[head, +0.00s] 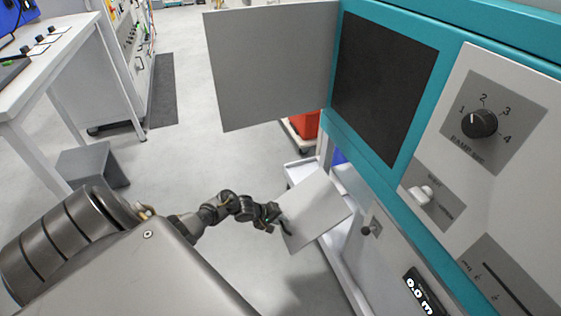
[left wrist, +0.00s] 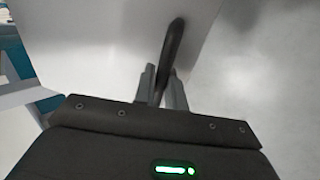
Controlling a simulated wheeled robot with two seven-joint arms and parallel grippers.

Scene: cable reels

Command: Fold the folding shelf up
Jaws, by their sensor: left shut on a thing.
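The folding shelf (head: 316,208) is a light grey panel at the side of the teal and white machine, in the lower middle of the head view. It seems tilted, but I cannot tell its exact angle. My left gripper (head: 277,217) is at its left edge. In the left wrist view, the gripper's fingers (left wrist: 164,90) are shut on a dark curved handle (left wrist: 175,42) on the shelf (left wrist: 110,35). My right gripper is not in view.
The teal machine frame (head: 385,158) fills the right, with a dial (head: 479,123) and a dark panel (head: 385,80). A grey flat panel (head: 270,65) sticks out above the shelf. A red bin (head: 304,125) stands behind.

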